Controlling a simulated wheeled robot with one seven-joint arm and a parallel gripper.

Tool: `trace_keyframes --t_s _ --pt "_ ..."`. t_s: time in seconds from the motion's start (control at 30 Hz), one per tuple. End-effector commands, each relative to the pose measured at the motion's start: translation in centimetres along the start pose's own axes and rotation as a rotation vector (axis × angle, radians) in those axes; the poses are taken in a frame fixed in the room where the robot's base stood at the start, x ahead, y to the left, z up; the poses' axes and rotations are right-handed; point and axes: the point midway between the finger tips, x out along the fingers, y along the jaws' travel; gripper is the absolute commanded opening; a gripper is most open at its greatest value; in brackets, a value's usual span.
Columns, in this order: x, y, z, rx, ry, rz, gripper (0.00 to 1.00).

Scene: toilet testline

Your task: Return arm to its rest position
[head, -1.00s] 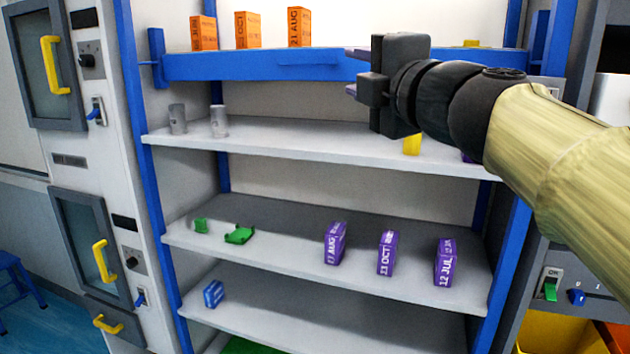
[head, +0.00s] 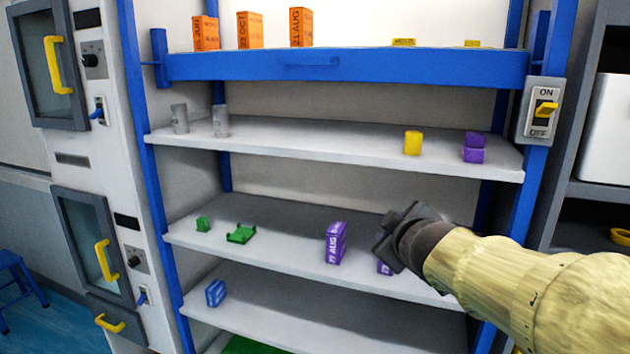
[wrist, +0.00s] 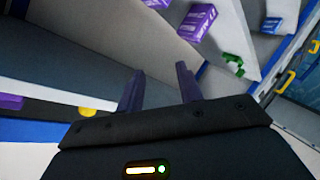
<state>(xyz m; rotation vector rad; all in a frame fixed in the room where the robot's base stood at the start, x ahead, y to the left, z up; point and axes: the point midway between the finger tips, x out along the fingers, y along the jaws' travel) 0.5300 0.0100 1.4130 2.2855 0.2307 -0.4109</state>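My arm reaches in from the right in the head view. My gripper (head: 392,238) is in front of the shelf that holds the purple boxes. In the wrist view my gripper (wrist: 160,88) shows two dark fingers standing apart with nothing between them. A purple box (head: 335,242) marked AUG stands just left of my gripper; it also shows in the wrist view (wrist: 197,22). A second purple box (head: 384,268) is mostly hidden behind my gripper. The third purple box at the right is hidden behind my arm.
The shelf rack has a blue top shelf (head: 340,68) with several orange and yellow boxes. Green pieces (head: 240,234) lie at left. An ON/OFF switch (head: 543,110) is at the right post.

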Motion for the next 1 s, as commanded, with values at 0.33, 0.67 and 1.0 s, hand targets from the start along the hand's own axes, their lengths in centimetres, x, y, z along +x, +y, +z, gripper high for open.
trace_keyframes --t_s 0.33,0.67,1.0 --pt "-1.0 -14.4 16.0 0.489 -0.550 -0.241 0.36" --pt "-6.9 -23.6 22.6 0.777 -0.924 -0.370 0.36" --pt "-6.9 -23.6 22.6 0.781 -0.927 -0.370 0.36"
